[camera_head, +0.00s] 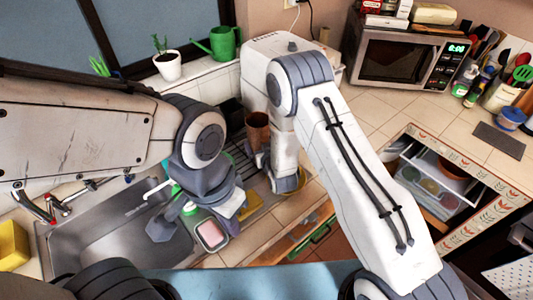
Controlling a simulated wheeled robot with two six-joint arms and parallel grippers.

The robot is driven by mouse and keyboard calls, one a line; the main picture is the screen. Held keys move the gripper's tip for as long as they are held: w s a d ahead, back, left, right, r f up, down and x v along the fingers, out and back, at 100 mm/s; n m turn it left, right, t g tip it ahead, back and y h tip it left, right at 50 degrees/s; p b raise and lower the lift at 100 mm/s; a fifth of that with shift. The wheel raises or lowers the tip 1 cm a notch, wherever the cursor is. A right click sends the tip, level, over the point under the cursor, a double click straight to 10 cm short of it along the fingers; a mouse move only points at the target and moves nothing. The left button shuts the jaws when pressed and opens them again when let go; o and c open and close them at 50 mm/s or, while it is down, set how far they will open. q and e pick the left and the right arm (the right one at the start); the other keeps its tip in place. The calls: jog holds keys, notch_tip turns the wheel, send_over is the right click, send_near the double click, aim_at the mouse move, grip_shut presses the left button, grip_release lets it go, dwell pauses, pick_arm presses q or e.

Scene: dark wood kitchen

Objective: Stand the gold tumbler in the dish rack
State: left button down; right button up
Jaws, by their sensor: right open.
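The gold tumbler (257,122) looks brownish and stands roughly upright at the dark dish rack (311,143) behind the sink. Its lower part is hidden by my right gripper (258,158), which is open right in front of it. I cannot tell whether the tumbler touches the fingers. The rack is partly covered by both arms. My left gripper (172,222) is lower, over the right side of the sink; its fingers are too unclear to tell open from shut.
The steel sink (100,240) with a red-handled tap (50,205) lies left. A pink sponge in a tray (211,235) sits at its right edge. A potted plant (168,66) and green watering can (222,44) stand behind. A microwave (395,60) and open drawer (435,180) are right.

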jog(key=b+v, duration=0.2)
jog(key=v, duration=0.7)
jog(key=shift+s, duration=0.25)
jog(key=s+a+r+n+g, duration=0.1)
jog(key=s+a+r+g, duration=0.1)
jog(key=s+r+g, duration=0.3)
jog(key=s+a+r+n+g, duration=0.1)
jog(key=s+a+g, duration=0.2)
jog(key=s, duration=0.3)
jog(key=s+d+r+n+g+h, duration=0.1)
jog(key=s+d+r+g, duration=0.1)
jog(key=s, duration=0.6)
jog(key=s+d+r+n+g+h, duration=0.1)
jog(key=s+d+r+g, duration=0.2)
jog(key=s, duration=0.6)
notch_tip(320, 180, up, 2)
jog(key=shift+s+d+r+n, duration=0.2)
jog(key=shift+s+d+n, duration=0.1)
jog(key=shift+d, duration=0.3)
jog(key=shift+b, duration=0.3)
notch_tip(320, 180, down, 3)
jog(key=b, duration=0.2)
jog(key=shift+b, duration=0.4)
